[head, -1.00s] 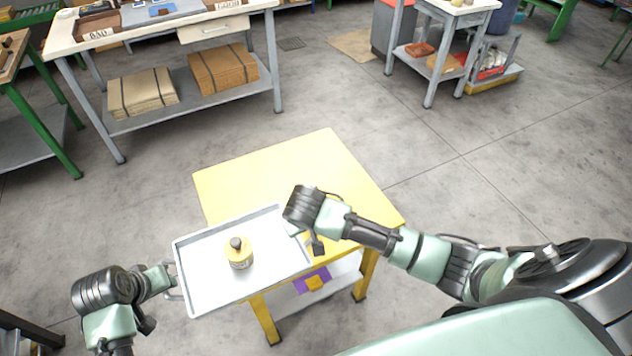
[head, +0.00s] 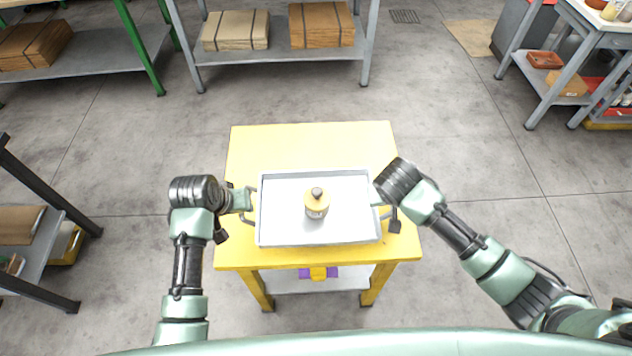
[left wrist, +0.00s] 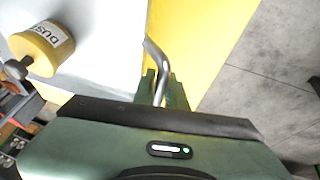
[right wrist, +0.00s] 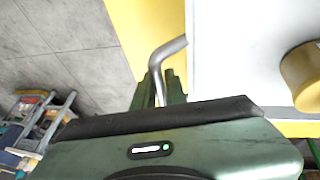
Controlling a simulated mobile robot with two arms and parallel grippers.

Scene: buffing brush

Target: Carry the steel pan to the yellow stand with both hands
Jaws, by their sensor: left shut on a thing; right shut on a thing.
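The steel pan (head: 280,225) is level over the near half of the yellow stand's top (head: 310,147). I cannot tell whether it touches the top. A yellow jar with a dark knob (head: 317,205) stands upright in the pan. My left gripper (head: 248,202) is shut on the pan's left handle, a bent steel bar that shows in the left wrist view (left wrist: 158,75). My right gripper (head: 381,204) is shut on the right handle, which shows in the right wrist view (right wrist: 165,55). The jar's label, partly in view in the left wrist view, reads "DUS".
The stand's lower shelf (head: 290,283) holds a purple and yellow item (head: 318,272). A grey bench with cardboard stacks (head: 322,25) is at the back. A shelf unit (head: 38,245) stands at the left, a small grey table (head: 560,85) at the back right. Floor around the stand is clear.

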